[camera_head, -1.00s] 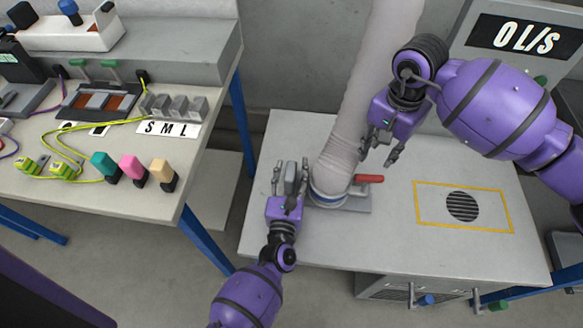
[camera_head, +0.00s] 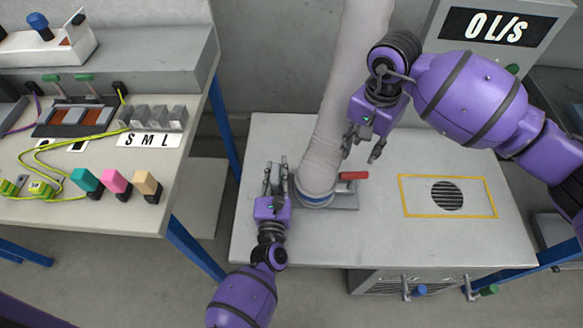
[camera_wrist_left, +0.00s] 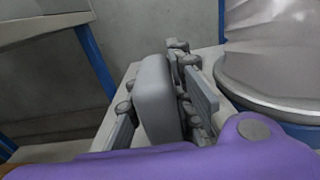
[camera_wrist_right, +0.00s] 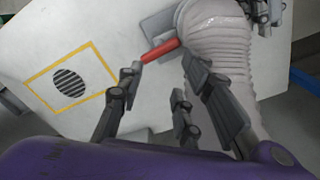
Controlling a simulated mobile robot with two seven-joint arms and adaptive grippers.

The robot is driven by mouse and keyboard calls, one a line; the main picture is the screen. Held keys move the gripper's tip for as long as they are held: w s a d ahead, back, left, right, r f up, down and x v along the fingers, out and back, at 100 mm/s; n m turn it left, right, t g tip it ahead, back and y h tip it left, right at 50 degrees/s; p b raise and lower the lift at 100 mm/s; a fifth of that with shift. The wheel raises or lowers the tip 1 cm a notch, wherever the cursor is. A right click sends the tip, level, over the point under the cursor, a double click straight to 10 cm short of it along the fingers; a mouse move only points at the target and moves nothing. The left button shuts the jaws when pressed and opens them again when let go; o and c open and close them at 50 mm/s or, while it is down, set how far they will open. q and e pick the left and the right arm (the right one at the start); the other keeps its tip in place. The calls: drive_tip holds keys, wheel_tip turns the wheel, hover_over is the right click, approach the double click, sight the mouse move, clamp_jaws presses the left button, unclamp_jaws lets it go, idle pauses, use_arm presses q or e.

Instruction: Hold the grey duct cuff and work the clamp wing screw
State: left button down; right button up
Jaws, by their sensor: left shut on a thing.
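The pale grey ribbed duct (camera_head: 330,140) comes down to the table and ends in a collar with a blue band (camera_head: 316,200) on a grey base plate. A red handle (camera_head: 354,175), which looks like the clamp's wing screw, sticks out to the right of it. My left gripper (camera_head: 276,180) is shut on a grey upright block (camera_wrist_left: 158,100), seemingly the cuff's grip, left of the duct. My right gripper (camera_head: 361,153) is open and empty, above the red handle. In the right wrist view the red handle (camera_wrist_right: 160,50) lies beyond its fingers, apparently apart from them.
A yellow-framed round grille (camera_head: 447,195) lies in the table (camera_head: 400,240) on the right. A display reading 0 L/s (camera_head: 497,28) stands behind. On the left bench are teal, pink and tan plugs (camera_head: 115,182) and S M L blocks (camera_head: 155,118). The table front is clear.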

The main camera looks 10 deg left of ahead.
sight(355, 173)
wheel_tip(355, 173, down, 10)
drive_tip(key=m, duration=0.9)
drive_tip(key=shift+r+m, duration=0.2)
drive_tip(key=shift+m, duration=0.1)
clamp_jaws()
idle(0.4)
